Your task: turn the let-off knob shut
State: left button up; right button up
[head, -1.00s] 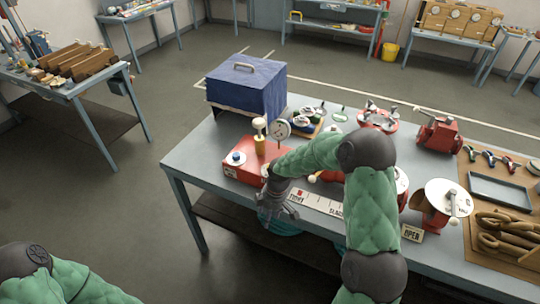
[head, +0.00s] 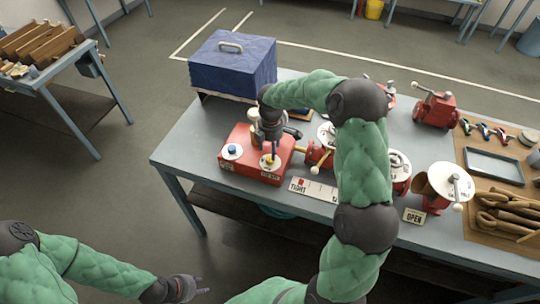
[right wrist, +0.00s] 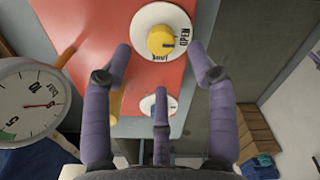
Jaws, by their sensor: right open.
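A yellow knob (head: 269,160) sits on a white dial on the red box (head: 240,138). In the right wrist view the knob (right wrist: 161,40) is on a dial marked OPEN and SHUT; its dark mark points right, nearer OPEN. A second white dial with a blue knob (head: 232,149) is on the same box; it also shows in the wrist view (right wrist: 149,106). My right gripper (head: 272,145) is above the box, open, its fingers around but apart from the yellow knob. My left gripper (head: 203,285) is open and empty, low in front of the table.
A gauge (right wrist: 30,105) marked bar stands close left in the wrist view, with a red needle near 5. A blue case (head: 232,68) is behind the box. Red valves (head: 318,155) and a TIGHT strip (head: 312,188) lie to the right. The floor in front is clear.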

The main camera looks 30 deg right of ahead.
aim_at(270, 158)
notch_tip(270, 158, down, 5)
jog(key=shift+s+r, duration=0.15)
jog(key=shift+w+f, duration=0.2)
jog(key=shift+f, duration=0.25)
jog(key=shift+s+r, duration=0.1)
jog(key=c, duration=1.1)
